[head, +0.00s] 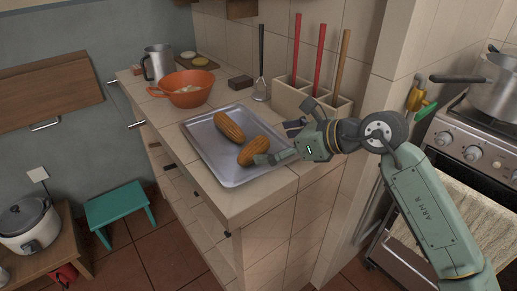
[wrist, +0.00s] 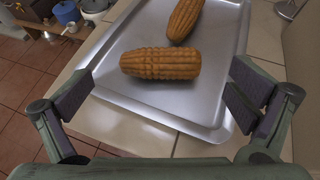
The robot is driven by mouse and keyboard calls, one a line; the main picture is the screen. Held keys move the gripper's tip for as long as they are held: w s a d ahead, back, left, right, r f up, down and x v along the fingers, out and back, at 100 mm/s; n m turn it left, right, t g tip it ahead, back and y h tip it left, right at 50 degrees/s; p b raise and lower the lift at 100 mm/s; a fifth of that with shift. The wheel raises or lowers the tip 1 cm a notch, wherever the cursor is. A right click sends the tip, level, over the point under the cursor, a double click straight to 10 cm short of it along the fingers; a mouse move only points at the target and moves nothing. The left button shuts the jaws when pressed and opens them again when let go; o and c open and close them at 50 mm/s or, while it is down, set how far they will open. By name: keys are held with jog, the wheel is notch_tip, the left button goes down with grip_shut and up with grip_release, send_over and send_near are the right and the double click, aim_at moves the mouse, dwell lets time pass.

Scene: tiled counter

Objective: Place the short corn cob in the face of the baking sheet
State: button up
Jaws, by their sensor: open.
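The baking sheet (head: 206,149) is a grey metal tray lying flat on the counter. Two brown, ridged corn cobs lie on it. One cob (head: 229,127) is farther from my gripper; its far end is cut off in the wrist view (wrist: 184,20). The other cob (head: 250,152) is nearer and looks a little shorter; it lies crosswise in the wrist view (wrist: 160,64). My gripper (head: 277,143) is open and empty at the sheet's right side, by the nearer cob. In the wrist view, its fingers stand apart on either side of that cob, without visible contact.
A utensil holder (head: 290,98) with upright handles is close behind my gripper. The stove (head: 477,140) is at the right. The counter's front corner is bare.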

jog(key=shift+b+v, duration=0.45)
jog(key=shift+v, duration=2.1)
